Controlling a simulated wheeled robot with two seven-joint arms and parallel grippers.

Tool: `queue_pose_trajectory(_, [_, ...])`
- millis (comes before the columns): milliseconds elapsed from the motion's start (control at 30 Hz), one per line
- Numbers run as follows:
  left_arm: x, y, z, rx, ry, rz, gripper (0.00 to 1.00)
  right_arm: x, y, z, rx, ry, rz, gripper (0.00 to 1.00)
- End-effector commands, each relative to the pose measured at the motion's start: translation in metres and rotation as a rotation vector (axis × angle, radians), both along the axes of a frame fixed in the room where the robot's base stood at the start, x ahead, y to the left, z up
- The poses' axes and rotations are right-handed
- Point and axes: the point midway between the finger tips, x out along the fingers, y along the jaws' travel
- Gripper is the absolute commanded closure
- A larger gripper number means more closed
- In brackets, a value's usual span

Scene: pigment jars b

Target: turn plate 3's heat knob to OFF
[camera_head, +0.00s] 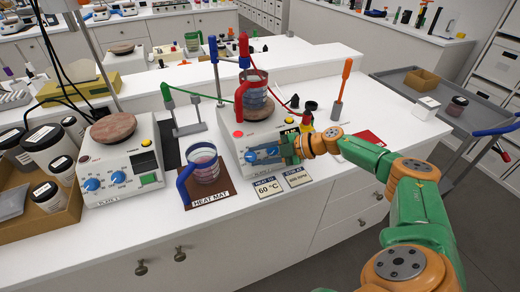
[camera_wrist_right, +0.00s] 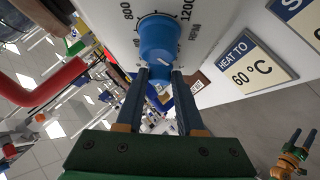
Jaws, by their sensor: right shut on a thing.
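A white hotplate on the right carries a clamped beaker (camera_head: 257,98) of blue liquid. Its front panel has a red light (camera_head: 238,133) and a blue knob (camera_head: 251,157) at the left. My right gripper (camera_head: 279,154) is at the panel's other knob. In the right wrist view its two fingers (camera_wrist_right: 161,75) are shut on a blue knob (camera_wrist_right: 158,40) whose scale shows 800, 1200 and RPM. The heat scale and the plate's number are not readable in these views. My left gripper (camera_wrist_right: 302,140) appears small in the right wrist view, its fingers apart and empty.
A HEAT TO 60 °C card (camera_head: 268,187) and a second card (camera_head: 297,176) stand before the plate. A beaker with a blue handle (camera_head: 205,165) stands on a brown heat mat (camera_head: 218,192). Another hotplate (camera_head: 122,170) and an orange-handled tool (camera_head: 343,85) are nearby.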

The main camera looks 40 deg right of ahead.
Motion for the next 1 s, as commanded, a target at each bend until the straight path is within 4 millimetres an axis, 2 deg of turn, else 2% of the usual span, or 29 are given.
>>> queue_pose_trajectory(33, [0.0,0.0,0.007,0.0,0.0,0.0,0.33,0.002,0.001,0.007,-0.026,0.003,0.029,1.0])
queue_pose_trajectory(233, [0.0,0.0,0.01,0.0,0.0,0.0,0.33,0.005,0.0,0.006,-0.16,0.033,0.163,1.0])
queue_pose_trajectory(700, [0.0,0.0,-0.005,0.0,0.0,0.0,0.33,0.01,0.003,0.007,-0.458,0.106,0.464,1.0])
queue_pose_trajectory(1000, [0.0,0.0,-0.009,0.0,0.0,0.0,0.33,0.01,0.004,0.009,-0.574,0.139,0.58,1.0])
